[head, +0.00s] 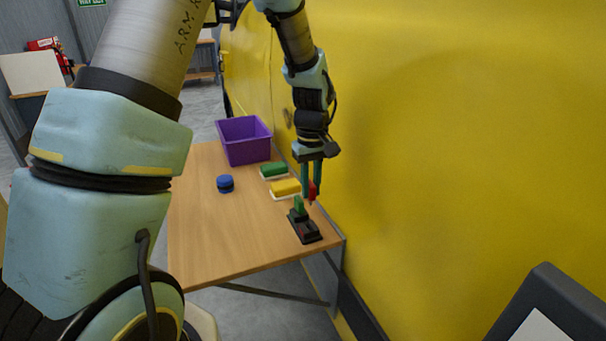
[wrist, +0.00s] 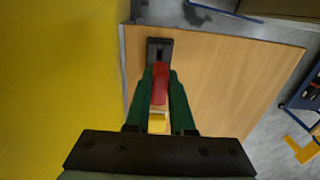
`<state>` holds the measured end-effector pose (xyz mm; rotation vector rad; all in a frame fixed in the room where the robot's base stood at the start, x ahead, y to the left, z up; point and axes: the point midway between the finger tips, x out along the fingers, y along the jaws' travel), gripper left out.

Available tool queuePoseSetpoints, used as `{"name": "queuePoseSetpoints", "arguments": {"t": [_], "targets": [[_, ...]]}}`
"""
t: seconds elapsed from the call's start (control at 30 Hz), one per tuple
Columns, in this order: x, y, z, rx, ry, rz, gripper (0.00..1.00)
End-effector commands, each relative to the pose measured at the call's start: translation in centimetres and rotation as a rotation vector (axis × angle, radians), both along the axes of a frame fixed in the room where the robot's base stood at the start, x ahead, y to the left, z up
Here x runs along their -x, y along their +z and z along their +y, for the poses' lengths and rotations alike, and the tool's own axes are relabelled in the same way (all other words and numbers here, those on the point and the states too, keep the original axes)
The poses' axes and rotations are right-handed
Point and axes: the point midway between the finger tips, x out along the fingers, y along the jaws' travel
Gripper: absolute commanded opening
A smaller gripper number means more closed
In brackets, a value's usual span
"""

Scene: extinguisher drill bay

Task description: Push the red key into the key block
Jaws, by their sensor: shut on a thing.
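The red key (head: 312,190) is between the fingers of my gripper (head: 312,178), which is shut on it. The key also shows in the wrist view (wrist: 160,83), between the green fingers. In the wrist view the block's end (wrist: 159,44) shows past the key; the rest is hidden.
A yellow block (head: 286,187) and a green block (head: 273,170) on pale bases lie behind the gripper. A blue round thing (head: 225,183) and a purple bin (head: 244,140) stand farther left and back. A yellow wall (head: 450,150) runs close along the right. The table's near left is clear.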

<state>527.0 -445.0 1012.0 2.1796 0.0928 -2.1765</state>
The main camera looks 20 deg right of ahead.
Motion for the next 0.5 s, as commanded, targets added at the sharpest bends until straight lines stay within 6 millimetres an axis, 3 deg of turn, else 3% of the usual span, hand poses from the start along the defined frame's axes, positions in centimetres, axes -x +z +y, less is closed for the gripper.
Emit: {"name": "queuePoseSetpoints", "arguments": {"t": [0.27, 0.5], "targets": [[0.0, -0.6, 0.0, 0.000, 0.000, 0.000, 0.00], [0.0, -2.5, 0.0, -0.001, 0.000, 0.001, 0.00]]}}
